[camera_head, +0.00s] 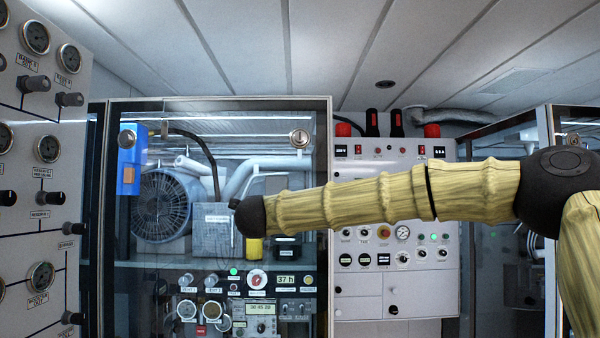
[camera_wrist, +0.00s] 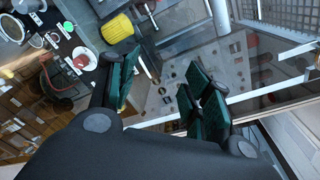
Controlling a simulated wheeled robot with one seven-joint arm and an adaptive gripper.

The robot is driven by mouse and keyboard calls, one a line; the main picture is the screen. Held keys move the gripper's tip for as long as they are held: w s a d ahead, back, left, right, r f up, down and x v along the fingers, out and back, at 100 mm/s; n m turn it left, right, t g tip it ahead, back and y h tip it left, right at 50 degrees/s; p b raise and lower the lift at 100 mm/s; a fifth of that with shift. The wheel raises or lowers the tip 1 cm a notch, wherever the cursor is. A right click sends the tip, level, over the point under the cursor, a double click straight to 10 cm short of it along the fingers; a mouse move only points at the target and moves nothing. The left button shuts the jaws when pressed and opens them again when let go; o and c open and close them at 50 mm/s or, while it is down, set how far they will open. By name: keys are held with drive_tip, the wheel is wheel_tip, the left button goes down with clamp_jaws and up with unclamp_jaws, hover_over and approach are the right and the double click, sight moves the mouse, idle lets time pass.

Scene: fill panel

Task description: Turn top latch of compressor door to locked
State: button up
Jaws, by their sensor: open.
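The compressor door (camera_head: 322,200) is a glass panel in a pale metal frame, in the middle left of the head view. A round metal latch (camera_head: 299,138) sits at its upper right corner; its exact turn is too small to read. My arm reaches in from the right, and its dark end lies in front of the door, below and left of that latch. My gripper's fingers do not show clearly there. In the wrist view my gripper (camera_wrist: 160,92) is open, with dark green pads spread apart and nothing between them. I cannot make out the latch in the wrist view.
A gauge panel (camera_head: 20,150) stands close at the left. A white control panel (camera_head: 385,290) stands behind my arm. Space before the upper door looks clear.

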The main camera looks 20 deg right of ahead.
sight(300, 136)
drive_tip(key=s+d+r+m, duration=0.2)
drive_tip(key=s+r, duration=0.1)
drive_tip(key=r, duration=0.5)
drive_tip(key=s+d+r+m+h, duration=0.1)
drive_tip(key=s+d+r+m, duration=0.2)
drive_tip(key=r, duration=0.5)
drive_tip(key=s+d+r+m, duration=0.2)
drive_tip(key=s+r, duration=0.1)
drive_tip(key=r, duration=0.5)
drive_tip(key=shift+t, duration=0.3)
drive_tip(key=p+x, duration=0.5)
drive_tip(key=x, duration=0.5)
drive_tip(key=shift+w+a, duration=0.1)
drive_tip(key=shift+w, duration=0.05)
drive_tip(key=shift+w+f, duration=0.15)
drive_tip(key=shift+w, duration=0.2)
drive_tip(key=c, duration=1.1)
